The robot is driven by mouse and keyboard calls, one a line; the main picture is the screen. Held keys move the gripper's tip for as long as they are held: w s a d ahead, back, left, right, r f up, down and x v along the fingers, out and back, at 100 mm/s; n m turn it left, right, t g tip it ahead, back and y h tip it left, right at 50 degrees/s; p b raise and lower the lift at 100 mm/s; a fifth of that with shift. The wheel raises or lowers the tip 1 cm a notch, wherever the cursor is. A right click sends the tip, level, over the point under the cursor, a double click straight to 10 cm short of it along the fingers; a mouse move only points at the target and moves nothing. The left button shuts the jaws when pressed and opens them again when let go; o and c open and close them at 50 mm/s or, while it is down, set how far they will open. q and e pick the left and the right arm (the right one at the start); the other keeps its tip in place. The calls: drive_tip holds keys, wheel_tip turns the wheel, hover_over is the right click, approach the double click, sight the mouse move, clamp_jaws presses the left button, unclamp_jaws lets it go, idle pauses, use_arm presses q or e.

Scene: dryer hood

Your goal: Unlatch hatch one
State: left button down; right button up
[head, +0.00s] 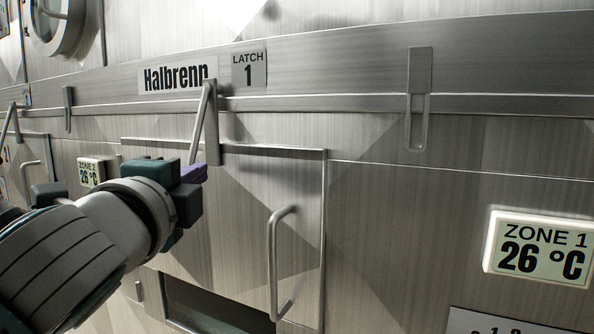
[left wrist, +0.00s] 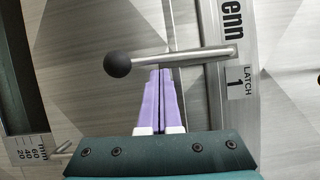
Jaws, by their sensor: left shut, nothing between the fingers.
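The latch 1 lever (head: 201,122) is a metal bar hanging slanted down and left from the hood rail, beside the "LATCH 1" label (head: 249,69). In the left wrist view the lever (left wrist: 190,57) ends in a black ball knob (left wrist: 117,64). The hatch door (head: 240,225) below it sits flush in its frame and has a vertical bar handle (head: 279,262). My left gripper (head: 195,173) is shut and empty at the lever's lower end. In the left wrist view its purple fingertips (left wrist: 160,72) lie right beside the bar; I cannot tell whether they touch.
A "ZONE 1 26 °C" display (head: 540,248) is at the right, and a "ZONE 2" display (head: 91,171) is behind my left gripper. Another lever (head: 10,122) stands at the far left. A dark opening (head: 215,305) lies below the door. A metal strap (head: 418,98) crosses the rail.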

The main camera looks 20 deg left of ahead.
use_arm(q)
drive_tip(key=shift+a+f+m+b, duration=0.1)
drive_tip(key=shift+a+m+b, duration=0.2)
drive_tip(key=shift+a, duration=0.1)
use_arm(e)
drive_tip(key=shift+f, duration=0.3)
